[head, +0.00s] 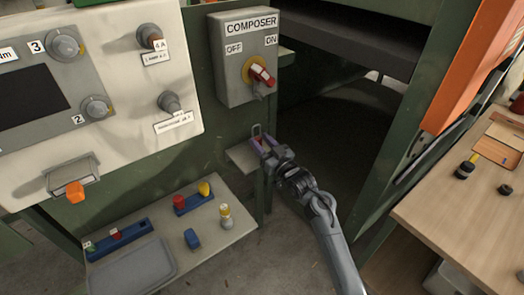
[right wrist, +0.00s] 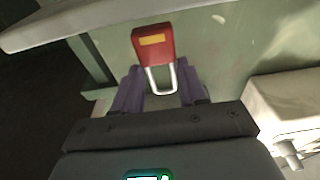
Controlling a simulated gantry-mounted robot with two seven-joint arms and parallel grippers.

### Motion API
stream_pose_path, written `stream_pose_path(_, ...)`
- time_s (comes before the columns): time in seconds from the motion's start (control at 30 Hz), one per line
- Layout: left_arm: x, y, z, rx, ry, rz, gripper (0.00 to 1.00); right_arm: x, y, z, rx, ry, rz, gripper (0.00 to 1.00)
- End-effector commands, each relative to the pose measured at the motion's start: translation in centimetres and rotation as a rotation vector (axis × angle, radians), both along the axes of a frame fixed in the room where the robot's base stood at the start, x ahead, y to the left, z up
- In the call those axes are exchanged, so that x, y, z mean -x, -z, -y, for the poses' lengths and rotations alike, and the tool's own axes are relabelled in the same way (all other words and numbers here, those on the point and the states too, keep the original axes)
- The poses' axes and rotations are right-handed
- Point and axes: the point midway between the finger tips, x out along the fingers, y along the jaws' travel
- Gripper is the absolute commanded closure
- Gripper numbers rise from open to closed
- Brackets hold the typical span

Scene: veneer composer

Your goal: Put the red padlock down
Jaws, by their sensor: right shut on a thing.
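My right gripper (head: 264,142) is over a small grey shelf (head: 242,158) below the COMPOSER switch box. In the right wrist view, the red padlock (right wrist: 153,42) with a yellow label is at the purple fingertips (right wrist: 158,88). Its silver shackle lies between the fingers, and its red body points away from the gripper. The gripper is shut on the padlock. In the head view the fingers hide most of the padlock, and a thin loop shows just beyond them. I cannot tell whether the padlock touches the shelf. My left gripper is not in view.
The COMPOSER switch box (head: 246,57) with a red and yellow knob (head: 260,76) hangs just above. A grey tray table (head: 225,241) with several coloured pieces stands lower left. A control panel (head: 110,80) is at left, and a wooden table (head: 440,215) at right.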

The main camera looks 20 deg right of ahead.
Motion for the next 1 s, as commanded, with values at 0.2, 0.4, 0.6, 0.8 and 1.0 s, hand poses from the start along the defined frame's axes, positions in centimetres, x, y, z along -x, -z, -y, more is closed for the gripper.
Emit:
stream_pose_path(0.2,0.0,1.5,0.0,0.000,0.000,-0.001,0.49,0.0,2.3,0.0,0.001,-0.001,0.001,1.00)
stream_pose_path(0.4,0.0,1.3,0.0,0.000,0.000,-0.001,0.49,0.0,2.2,0.0,0.001,-0.001,0.001,1.00)
stream_pose_path(0.6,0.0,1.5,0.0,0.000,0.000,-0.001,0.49,0.0,2.7,0.0,0.000,0.000,0.000,1.00)
stream_pose_path(0.8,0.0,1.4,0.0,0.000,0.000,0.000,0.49,0.0,2.6,0.0,0.000,0.000,0.000,0.33)
stream_pose_path(1.0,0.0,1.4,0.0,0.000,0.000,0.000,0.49,0.0,2.6,0.0,0.000,0.000,0.000,0.33)
